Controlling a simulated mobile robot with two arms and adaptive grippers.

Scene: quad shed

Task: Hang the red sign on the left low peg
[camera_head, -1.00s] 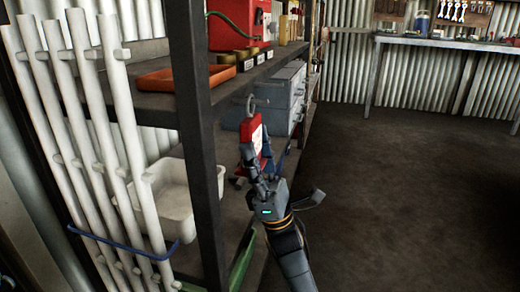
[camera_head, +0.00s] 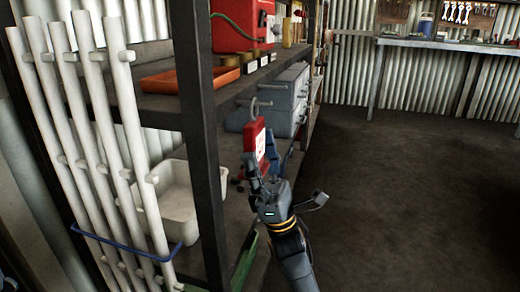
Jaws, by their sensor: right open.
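The red sign (camera_head: 248,135) is upright below the shelf edge, with a white patch on its face. A grey ring (camera_head: 254,108) shows just above it, at a short grey peg (camera_head: 243,102). The sign appears to hang there, but I cannot make out the contact between ring and peg. My right gripper (camera_head: 265,161) is open at the lower part of the sign. One finger is in front of its lower edge and the other is to its right; I cannot tell whether they touch it. My left gripper is not in view.
A dark shelf post (camera_head: 202,150) stands left of the sign. The shelf holds an orange tray (camera_head: 190,77) and a red box (camera_head: 240,25); a white bin (camera_head: 175,205) is lower. White pipes (camera_head: 105,130) lean at left. Open floor (camera_head: 400,190) lies to the right.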

